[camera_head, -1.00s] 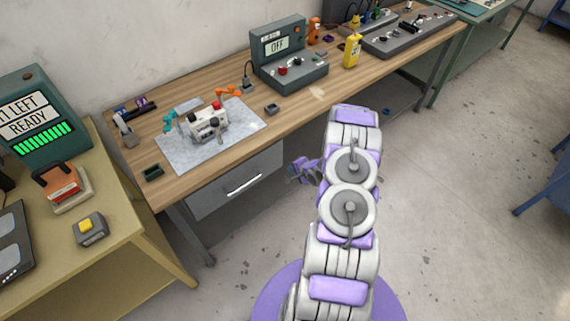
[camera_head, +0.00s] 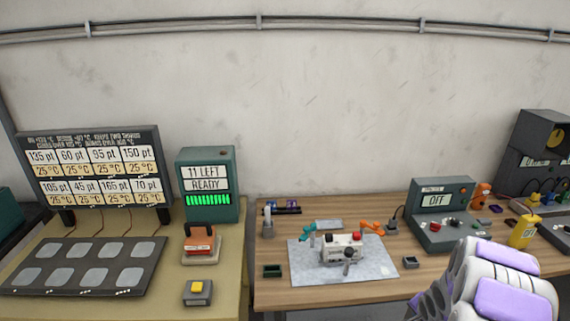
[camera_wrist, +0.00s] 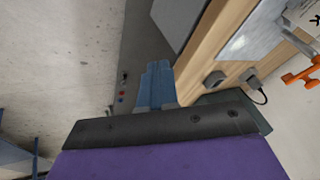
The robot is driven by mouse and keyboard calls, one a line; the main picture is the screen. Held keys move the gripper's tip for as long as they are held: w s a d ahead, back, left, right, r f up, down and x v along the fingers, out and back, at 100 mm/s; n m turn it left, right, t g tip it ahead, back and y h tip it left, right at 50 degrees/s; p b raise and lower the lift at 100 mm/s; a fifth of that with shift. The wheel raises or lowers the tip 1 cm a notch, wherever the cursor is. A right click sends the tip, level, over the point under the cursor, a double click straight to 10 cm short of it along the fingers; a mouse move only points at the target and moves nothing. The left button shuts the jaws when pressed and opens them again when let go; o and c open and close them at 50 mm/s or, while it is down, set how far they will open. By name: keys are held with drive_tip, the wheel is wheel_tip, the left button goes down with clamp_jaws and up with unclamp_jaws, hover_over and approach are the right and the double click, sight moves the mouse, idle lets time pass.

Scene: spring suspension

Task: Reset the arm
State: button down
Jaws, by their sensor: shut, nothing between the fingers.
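My arm (camera_head: 500,285) shows at the lower right of the head view as white and purple segments, cut off by the bottom edge. My gripper (camera_wrist: 157,70) shows in the wrist view as two blue-grey fingers side by side, shut and empty. It is beside the front edge of the wooden workbench (camera_wrist: 215,45), over the grey drawer side and floor. In the head view I cannot make out the fingertips.
The wooden workbench (camera_head: 275,299) carries a white device (camera_head: 341,248) on a grey mat (camera_head: 305,273), and a console reading OFF (camera_head: 441,200). A yellow-green table (camera_head: 222,250) at left holds a READY display (camera_head: 207,184) and a yellow button box (camera_head: 198,292). Bare floor (camera_wrist: 60,70) shows in the wrist view.

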drive_tip(key=s+a+r+n+g+b, duration=0.1)
drive_tip(key=s+a+r+n+g, duration=0.15)
drive_tip(key=s+a+r, duration=0.45)
drive_tip(key=s+a+r+n+g, duration=0.1)
drive_tip(key=s+a+r+n, duration=0.2)
drive_tip(key=s+a+r, duration=0.35)
drive_tip(key=s+a+r+n+g+y+b, duration=0.1)
drive_tip(key=s+a+r+n+g, duration=0.1)
drive_tip(key=s+a+r, duration=0.3)
drive_tip(key=s+a+r+n+g+y, duration=0.1)
drive_tip(key=s+a+r+n, duration=0.3)
drive_tip(key=s+a, duration=0.7)
drive_tip(key=s+r, duration=0.1)
drive_tip(key=s, duration=0.5)
drive_tip(key=shift+r+n+g+b, duration=0.15)
drive_tip(key=shift+n+g+b, duration=0.2)
drive_tip(key=shift+b, duration=0.05)
drive_tip(key=c, duration=1.8)
unclamp_jaws()
drive_tip(key=shift+d, duration=0.1)
drive_tip(key=shift+c, duration=0.2)
